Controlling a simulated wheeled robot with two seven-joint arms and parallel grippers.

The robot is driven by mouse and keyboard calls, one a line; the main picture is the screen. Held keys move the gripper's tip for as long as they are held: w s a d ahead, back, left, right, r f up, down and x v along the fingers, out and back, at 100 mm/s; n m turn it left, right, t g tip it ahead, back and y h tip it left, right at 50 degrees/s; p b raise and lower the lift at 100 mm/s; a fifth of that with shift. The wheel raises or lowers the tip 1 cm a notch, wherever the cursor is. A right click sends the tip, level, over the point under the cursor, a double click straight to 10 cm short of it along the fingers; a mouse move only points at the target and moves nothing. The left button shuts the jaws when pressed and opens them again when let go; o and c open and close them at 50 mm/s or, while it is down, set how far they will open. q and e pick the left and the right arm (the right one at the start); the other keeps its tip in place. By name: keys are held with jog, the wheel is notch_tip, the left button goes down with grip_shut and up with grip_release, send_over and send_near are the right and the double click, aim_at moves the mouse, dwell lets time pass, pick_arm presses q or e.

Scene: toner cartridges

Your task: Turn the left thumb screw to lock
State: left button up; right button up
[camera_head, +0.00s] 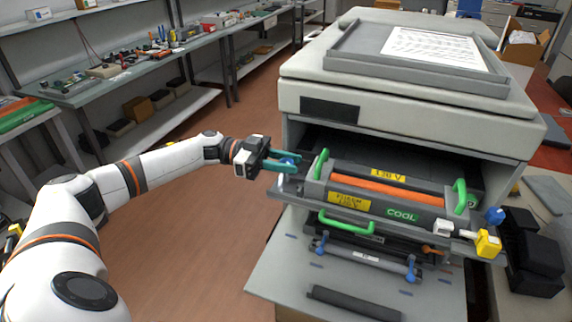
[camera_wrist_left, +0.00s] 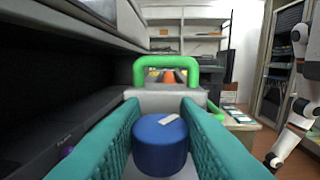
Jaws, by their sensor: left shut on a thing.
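The left thumb screw is a round blue knob with a short white mark on its top; it shows in the left wrist view (camera_wrist_left: 160,148) and, partly hidden, in the head view (camera_head: 289,160). My left gripper (camera_head: 284,161) has teal fingers, one on each side of the knob, and is shut on it. The screw sits at the left end of the pulled-out fuser unit (camera_head: 390,190), which has green handles and an orange bar. A second blue thumb screw (camera_head: 494,215) is at the right end. My right gripper is not in the head view.
The unit juts from the open front of a grey printer (camera_head: 400,110). A yellow-tipped lever (camera_head: 488,243) is at its right end. A lower bar with blue clips (camera_head: 368,257) is above the open front flap (camera_head: 290,285). Shelves with tools (camera_head: 150,60) stand at the left.

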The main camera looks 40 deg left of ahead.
pick_arm(q)
jog(key=shift+m+g, duration=0.4)
jog(key=shift+g, duration=0.2)
jog(key=o, duration=1)
jog(key=shift+d, duration=0.15)
jog(key=shift+c, duration=0.2)
jog(key=b+v, duration=0.4)
jog(key=v, duration=0.8)
jog(key=shift+f, duration=0.2)
